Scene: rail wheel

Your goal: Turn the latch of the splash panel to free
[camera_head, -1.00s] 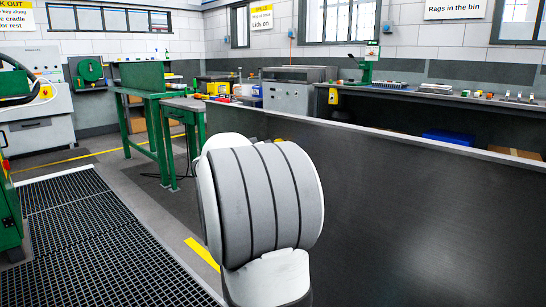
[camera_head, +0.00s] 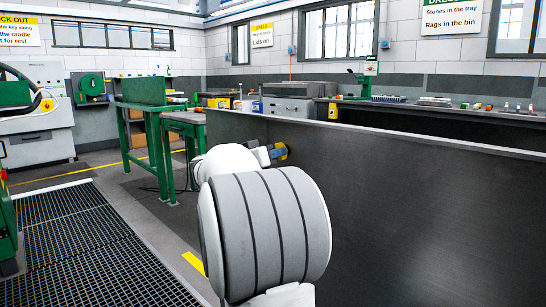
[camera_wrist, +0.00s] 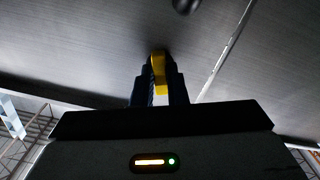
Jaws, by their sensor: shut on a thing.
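The splash panel (camera_head: 420,205) is a large dark grey upright sheet across the right of the head view. Its grey face fills the upper wrist view (camera_wrist: 90,45). The latch is a small yellow piece (camera_wrist: 158,70) at the panel face. It also shows as a yellow patch (camera_head: 282,151) near the panel's far left end. My gripper (camera_wrist: 157,88) is shut on the latch, its dark fingers on either side of the yellow piece. In the head view my gripper (camera_head: 270,153) is partly hidden behind my arm. The latch's exact angle is unclear.
A dark round knob (camera_wrist: 185,5) sits at the top of the wrist view. A green table (camera_head: 150,108) and a floor grating (camera_head: 85,245) lie to the left. A long workbench (camera_head: 450,112) with small items stands behind the panel.

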